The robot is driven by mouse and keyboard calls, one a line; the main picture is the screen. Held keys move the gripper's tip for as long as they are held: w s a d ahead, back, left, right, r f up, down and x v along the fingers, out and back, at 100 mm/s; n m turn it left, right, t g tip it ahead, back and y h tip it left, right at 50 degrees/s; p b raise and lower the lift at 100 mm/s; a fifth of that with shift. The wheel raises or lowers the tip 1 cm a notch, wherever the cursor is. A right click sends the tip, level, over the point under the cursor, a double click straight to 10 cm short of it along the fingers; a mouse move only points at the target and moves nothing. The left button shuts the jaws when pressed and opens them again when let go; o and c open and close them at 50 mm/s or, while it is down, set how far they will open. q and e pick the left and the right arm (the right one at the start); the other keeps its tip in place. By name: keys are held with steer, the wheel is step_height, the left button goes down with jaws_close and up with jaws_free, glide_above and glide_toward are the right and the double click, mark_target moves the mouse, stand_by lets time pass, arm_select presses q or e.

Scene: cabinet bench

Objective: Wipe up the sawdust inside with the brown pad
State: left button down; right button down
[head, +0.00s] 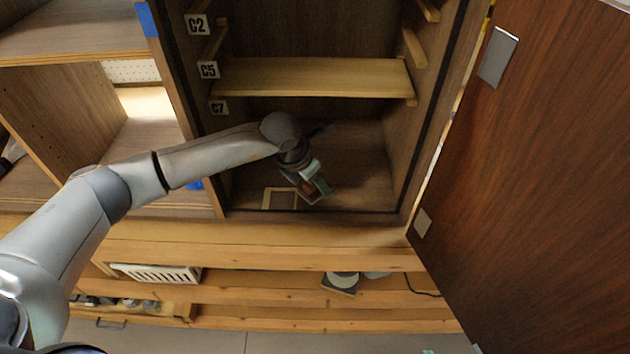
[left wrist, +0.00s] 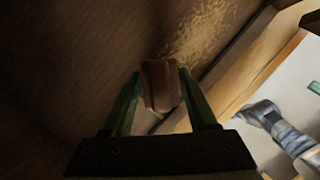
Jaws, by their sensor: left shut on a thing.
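My left gripper (head: 320,188) reaches into the open cabinet, low over its floor near the front. It is shut on the brown pad (left wrist: 161,85), which shows between the green fingers in the left wrist view. Whether the pad touches the floor I cannot tell. Pale speckled sawdust (left wrist: 203,28) lies on the wood just beyond the pad, toward the cabinet's front edge. In the head view the gripper hides part of the floor. A small greenish piece at the bottom edge of the head view may be my right gripper; its jaws cannot be made out.
A shelf (head: 315,78) spans the cabinet above my arm. The dark door (head: 530,170) stands open at the right. A white basket (head: 158,273) is on the rack below.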

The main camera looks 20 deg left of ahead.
arm_select(q)
steer(key=shift+f+b, duration=0.9)
steer(key=shift+f, duration=0.1)
